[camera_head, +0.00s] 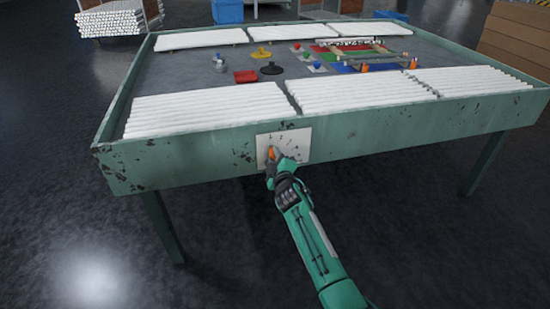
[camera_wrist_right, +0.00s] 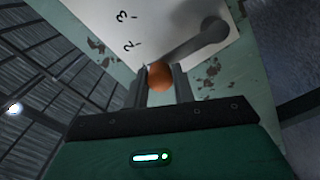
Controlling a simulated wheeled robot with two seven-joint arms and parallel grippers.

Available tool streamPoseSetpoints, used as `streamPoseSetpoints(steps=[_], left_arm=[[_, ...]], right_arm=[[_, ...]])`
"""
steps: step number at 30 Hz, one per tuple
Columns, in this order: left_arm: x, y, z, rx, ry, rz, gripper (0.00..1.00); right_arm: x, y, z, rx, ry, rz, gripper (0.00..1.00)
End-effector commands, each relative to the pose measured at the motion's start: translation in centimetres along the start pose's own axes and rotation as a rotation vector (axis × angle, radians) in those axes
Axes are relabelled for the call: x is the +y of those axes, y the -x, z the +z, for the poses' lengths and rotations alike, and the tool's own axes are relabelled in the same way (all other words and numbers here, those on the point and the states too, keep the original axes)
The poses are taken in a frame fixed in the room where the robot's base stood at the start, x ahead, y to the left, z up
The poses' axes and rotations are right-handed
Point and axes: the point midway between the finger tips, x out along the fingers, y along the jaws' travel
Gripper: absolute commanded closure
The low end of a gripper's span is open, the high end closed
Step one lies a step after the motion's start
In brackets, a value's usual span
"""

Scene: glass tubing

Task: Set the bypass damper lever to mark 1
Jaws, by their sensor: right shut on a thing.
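The bypass damper lever is a grey arm (camera_wrist_right: 196,38) with an orange ball knob (camera_wrist_right: 159,75). It is mounted on a white plate (camera_head: 298,148) on the front side of the green table. My right gripper (camera_head: 271,160) is shut on the knob, which shows between its two fingers in the right wrist view. The knob (camera_head: 271,152) sits at the left part of the plate in the head view. The wrist view shows the marks 2 and 3 on the plate (camera_wrist_right: 150,15), with 2 nearer the knob. I cannot make out mark 1. My left gripper is out of view.
The green table (camera_head: 210,155) carries white tube stacks (camera_head: 205,109) along its front and back edges. The floor in front of the table is clear.

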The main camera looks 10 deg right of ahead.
Motion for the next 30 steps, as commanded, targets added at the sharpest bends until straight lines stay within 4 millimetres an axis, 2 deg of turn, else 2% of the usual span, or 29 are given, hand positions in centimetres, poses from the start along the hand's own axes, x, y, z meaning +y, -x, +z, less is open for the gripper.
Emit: streamPoseSetpoints(steps=[1, 3, 4, 13, 17, 20, 30], left_arm=[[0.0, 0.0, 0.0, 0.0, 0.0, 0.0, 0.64], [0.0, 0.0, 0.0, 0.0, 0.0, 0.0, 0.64], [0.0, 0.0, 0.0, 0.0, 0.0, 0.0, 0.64], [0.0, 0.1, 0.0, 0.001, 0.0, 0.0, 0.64], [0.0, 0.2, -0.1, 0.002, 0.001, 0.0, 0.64], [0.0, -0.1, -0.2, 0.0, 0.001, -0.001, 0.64], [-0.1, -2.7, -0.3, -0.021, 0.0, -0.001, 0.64]], right_arm=[[-0.3, 0.1, 0.0, 0.0, 0.002, -0.004, 0.68], [-0.2, 0.1, 0.0, 0.0, 0.001, -0.003, 0.54], [-0.2, 0.1, 0.0, 0.0, 0.001, -0.003, 0.52], [-0.1, 0.1, 0.0, 0.0, 0.0, -0.002, 0.52], [-0.1, 1.0, 0.0, 0.0, 0.0, -0.002, 0.52], [0.0, 2.4, 0.0, 0.0, 0.0, -0.002, 0.52], [-0.1, 8.9, -0.1, 0.0, -0.001, -0.003, 0.52]])
